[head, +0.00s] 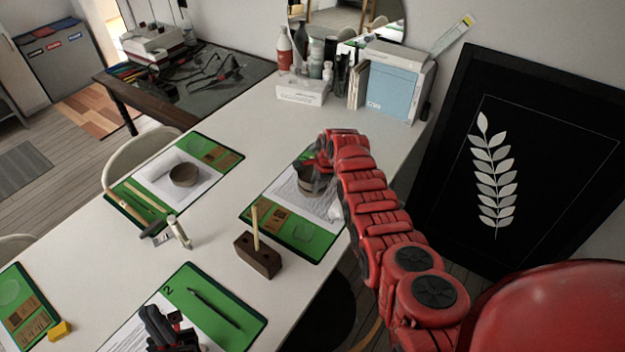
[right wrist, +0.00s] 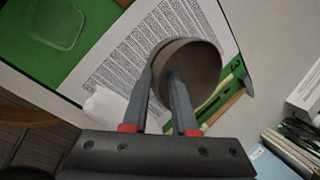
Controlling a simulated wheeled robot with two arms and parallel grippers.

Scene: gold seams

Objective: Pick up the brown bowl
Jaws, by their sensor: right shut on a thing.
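A brown bowl (right wrist: 205,75) is at my right gripper (right wrist: 163,85) in the right wrist view. The gripper is shut on the bowl's wall, one finger inside and one outside. I cannot tell whether the bowl is lifted. A second brownish bowl (head: 185,174) sits on the paper of another mat to the left. My left gripper (head: 165,335) is at the bottom edge, its fingers unclear.
A dark wooden block (head: 258,255) with an upright stick stands near the mat's left corner. A small pale upright tool (head: 179,232) stands mid-table. A tissue box (head: 302,91), bottles and a blue-white box (head: 394,92) line the back. A black framed picture (head: 530,160) leans right.

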